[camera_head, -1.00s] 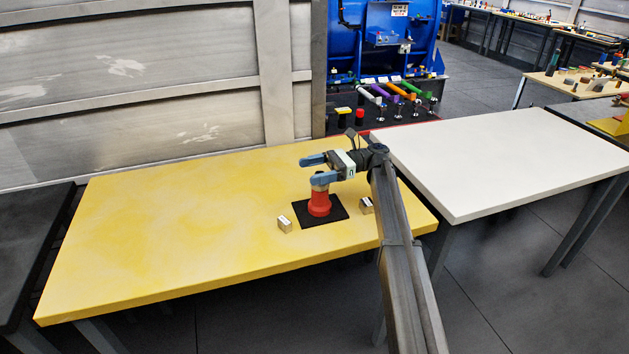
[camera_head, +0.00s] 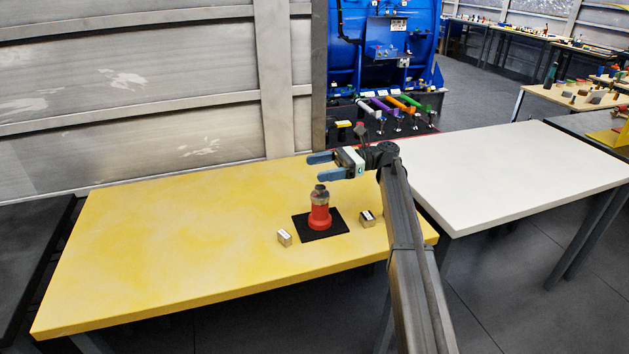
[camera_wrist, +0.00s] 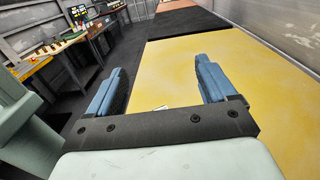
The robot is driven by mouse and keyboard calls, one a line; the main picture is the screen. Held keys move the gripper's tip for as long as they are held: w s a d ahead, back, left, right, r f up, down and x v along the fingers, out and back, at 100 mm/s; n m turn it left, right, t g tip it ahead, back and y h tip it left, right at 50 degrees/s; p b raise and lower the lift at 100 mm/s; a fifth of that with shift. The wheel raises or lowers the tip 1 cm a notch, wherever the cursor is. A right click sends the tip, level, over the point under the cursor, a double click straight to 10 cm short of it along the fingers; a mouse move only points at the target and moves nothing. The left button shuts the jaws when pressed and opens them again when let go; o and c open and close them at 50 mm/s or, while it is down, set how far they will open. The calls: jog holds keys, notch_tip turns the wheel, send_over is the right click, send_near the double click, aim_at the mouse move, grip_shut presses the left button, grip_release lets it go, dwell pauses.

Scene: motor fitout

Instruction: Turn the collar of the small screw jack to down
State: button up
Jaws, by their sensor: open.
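The small screw jack (camera_head: 319,213) stands upright on a black mat (camera_head: 337,227) on the yellow table. Its body is red and flared at the base, with a metallic grey-brown collar and top (camera_head: 320,193). My gripper (camera_head: 314,165) is open and empty, above and slightly behind the jack, clear of it, fingers pointing left. The jack is not clearly seen in the wrist view. The marking on the collar is too small to read.
Two small labelled blocks stand beside the mat, one at left (camera_head: 285,238) and one at right (camera_head: 367,219). The yellow table (camera_head: 170,240) is bare to the left. A white table (camera_head: 510,175) adjoins at right. A blue machine (camera_head: 385,50) stands behind.

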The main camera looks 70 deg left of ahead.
aim_at(314, 192)
jog(key=w+d+f+m+y, duration=0.4)
jog(key=w+d+f+y, duration=0.1)
jog(key=w+d+f, duration=0.4)
jog(key=s+a+m+t+y, duration=0.1)
jog(key=s+a, duration=0.2)
jog(key=s+a+m+t+y, duration=0.1)
jog(key=s+a+y, duration=0.1)
jog(key=s+a, duration=0.2)
jog(key=s+a+t+y, duration=0.1)
jog(key=s+a+y, duration=0.1)
jog(key=s+a, duration=0.1)
jog(key=shift+s+a+f+m, duration=0.2)
jog(key=shift+s+f+m, duration=0.15)
jog(key=shift+s+m, duration=0.1)
jog(key=c, duration=1)
jog(key=shift+o, duration=0.2)
jog(key=shift+n+g+h, duration=0.3)
jog(key=shift+n, duration=0.05)
